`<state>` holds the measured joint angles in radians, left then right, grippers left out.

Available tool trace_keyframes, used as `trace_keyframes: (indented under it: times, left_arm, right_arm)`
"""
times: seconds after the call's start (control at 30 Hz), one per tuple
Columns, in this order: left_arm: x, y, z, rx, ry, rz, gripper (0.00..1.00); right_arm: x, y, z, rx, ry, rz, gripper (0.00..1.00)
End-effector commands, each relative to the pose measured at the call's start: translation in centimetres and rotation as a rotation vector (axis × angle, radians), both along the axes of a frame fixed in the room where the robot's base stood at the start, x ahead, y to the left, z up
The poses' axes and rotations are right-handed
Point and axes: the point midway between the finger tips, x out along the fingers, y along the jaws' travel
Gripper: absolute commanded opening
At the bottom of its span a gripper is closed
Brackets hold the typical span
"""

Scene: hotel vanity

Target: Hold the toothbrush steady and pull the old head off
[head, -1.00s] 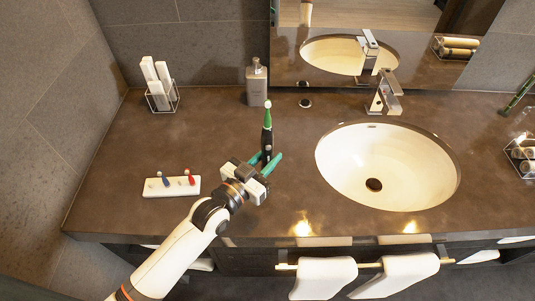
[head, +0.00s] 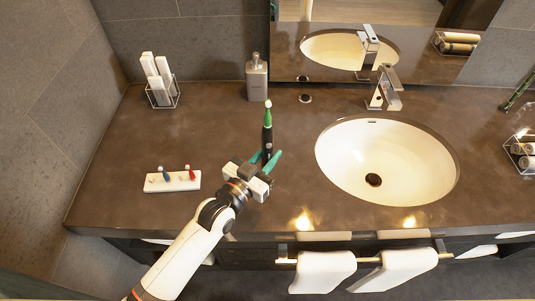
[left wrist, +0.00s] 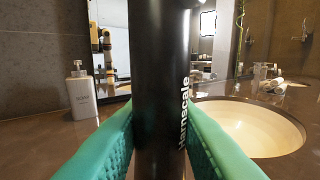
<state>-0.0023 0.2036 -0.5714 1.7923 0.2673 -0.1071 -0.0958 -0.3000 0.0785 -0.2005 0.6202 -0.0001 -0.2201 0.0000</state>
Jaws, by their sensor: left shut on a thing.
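The electric toothbrush (head: 267,137) stands upright on the counter left of the sink, with a black handle and a green head tipped in white. My left gripper (head: 267,161) is shut on the lower part of the handle. In the left wrist view the black handle (left wrist: 160,80) fills the middle between the green finger pads. The head is out of that view. A white holder (head: 182,184) at the left carries a blue-marked head (head: 166,175) and a red-marked head (head: 190,172). My right gripper is not in view.
The sink (head: 345,170) and its faucet (head: 384,88) lie to the right. A soap dispenser (head: 257,80) stands behind the toothbrush. A rack of rolled white towels (head: 160,85) is at the back left. Towels (head: 322,272) hang at the counter's front. Counter around the brush is clear.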

Motion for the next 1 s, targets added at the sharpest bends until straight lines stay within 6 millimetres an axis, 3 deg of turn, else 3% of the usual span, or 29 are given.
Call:
trace_keyframes:
  times: [1.0]
  left_arm:
    - [0.0, 0.0, -4.2, 0.000, -0.001, 0.000, 0.00]
  right_arm:
    - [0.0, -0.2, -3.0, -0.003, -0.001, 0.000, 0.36]
